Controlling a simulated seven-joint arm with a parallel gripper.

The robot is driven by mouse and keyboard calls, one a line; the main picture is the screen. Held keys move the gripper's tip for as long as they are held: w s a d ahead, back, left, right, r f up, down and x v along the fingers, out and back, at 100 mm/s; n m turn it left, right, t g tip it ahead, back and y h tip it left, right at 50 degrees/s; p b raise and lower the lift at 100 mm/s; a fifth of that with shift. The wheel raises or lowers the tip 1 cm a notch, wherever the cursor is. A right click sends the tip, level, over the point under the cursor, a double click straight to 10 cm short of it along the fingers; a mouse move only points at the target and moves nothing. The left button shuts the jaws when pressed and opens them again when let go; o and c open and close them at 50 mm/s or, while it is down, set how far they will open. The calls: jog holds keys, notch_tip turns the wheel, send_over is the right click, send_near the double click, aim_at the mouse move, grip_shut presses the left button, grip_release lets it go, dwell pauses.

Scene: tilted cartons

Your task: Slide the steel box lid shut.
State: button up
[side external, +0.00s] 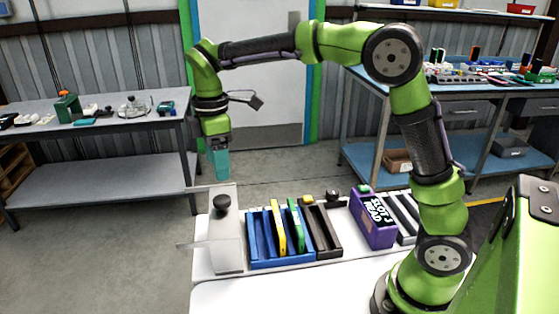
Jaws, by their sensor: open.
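The steel box (226,248) stands at the left end of the white table, a pale grey metal block with a black round knob (222,202) near its top. Thin pale plates jut out from its left side, one near the top and one lower down. I cannot tell for sure which plate is the lid or how far it is open. My gripper (220,166), with teal fingers pointing down, hangs above the box and behind the knob in the picture, apart from it. It is open, and nothing shows in it.
A blue slotted tray (262,262) with yellow and green cartons stands right of the box. A dark tray (330,246) and a purple carton (372,222) marked "SLOT 3 READ" stand further right. Workbenches (90,110) are behind. The air around my gripper looks clear.

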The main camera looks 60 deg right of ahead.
notch_tip(320, 180, up, 8)
jog(key=shift+f, duration=0.1)
dwell(0.4)
jog(key=s+d+f+m+t+y, duration=0.1)
jog(key=s+d+f+m+t, duration=0.1)
jog(key=s+m, duration=0.6)
jog(key=s+d+f+m+t+y, duration=0.1)
jog(key=s+f+m+t, duration=0.3)
jog(key=s+m, duration=0.4)
jog(key=s+d+t, duration=0.1)
jog(key=s, duration=0.3)
jog(key=shift+s, duration=0.1)
jog(key=shift+c, duration=0.2)
